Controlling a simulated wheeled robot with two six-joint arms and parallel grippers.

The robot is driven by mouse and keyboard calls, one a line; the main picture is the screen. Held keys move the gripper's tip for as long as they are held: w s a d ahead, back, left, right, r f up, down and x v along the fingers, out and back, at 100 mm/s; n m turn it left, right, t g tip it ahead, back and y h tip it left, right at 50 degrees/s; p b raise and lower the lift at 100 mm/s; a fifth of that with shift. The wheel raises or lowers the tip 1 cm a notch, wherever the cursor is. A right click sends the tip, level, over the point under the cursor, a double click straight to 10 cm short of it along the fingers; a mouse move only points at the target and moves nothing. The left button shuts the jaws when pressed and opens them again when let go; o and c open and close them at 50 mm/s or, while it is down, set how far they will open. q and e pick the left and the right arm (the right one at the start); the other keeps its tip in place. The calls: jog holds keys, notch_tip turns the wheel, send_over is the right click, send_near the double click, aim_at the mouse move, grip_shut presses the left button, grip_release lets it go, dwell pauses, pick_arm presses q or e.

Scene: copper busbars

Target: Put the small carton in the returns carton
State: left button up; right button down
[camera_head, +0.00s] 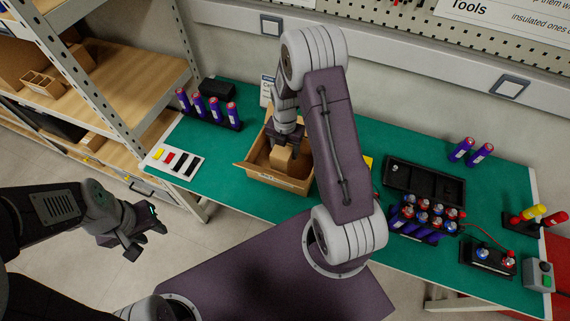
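The returns carton (249,171) is an open brown box on the green table, just left of the middle. The small carton (282,160) is a light brown box seen within the returns carton's opening. My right gripper (285,143) points down at the small carton from above and partly covers it. I cannot tell whether its fingers grip the small carton or whether that carton rests on the bottom. My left gripper (147,239) is open and empty, away from the table over the floor at the left.
Blue cells stand in a black rack (212,118) at the back left. A white strip with coloured pieces (176,161) lies at the table's left end. A black tray (424,181) and several cells lie to the right. Shelving (110,75) stands at the left.

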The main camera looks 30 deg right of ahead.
jog(key=shift+w+f, duration=0.25)
jog(key=shift+f, duration=0.9)
jog(key=shift+s+f, duration=0.1)
jog(key=shift+f, duration=2.1)
jog(key=shift+c, duration=2.4)
grip_release()
jog(key=shift+r, duration=0.1)
notch_tip(320, 180, up, 12)
jog(key=shift+r, duration=0.1)
jog(key=s+a+r+m, duration=0.2)
jog(key=s+m, duration=0.2)
jog(key=m, duration=0.4)
jog(key=s+a+r+m, duration=0.2)
jog(key=s+a+m, duration=0.1)
jog(key=m, duration=0.6)
jog(key=s+a+r+m+t, duration=0.1)
jog(key=s+a+r+m, duration=0.1)
jog(key=s+m, duration=0.3)
jog(key=shift+s+a+m, duration=0.1)
jog(key=shift+m, duration=0.75)
jog(key=shift+s+a+m, duration=0.1)
jog(key=shift+m, duration=0.75)
jog(key=shift+s+m, duration=0.25)
jog(key=shift+m, duration=0.35)
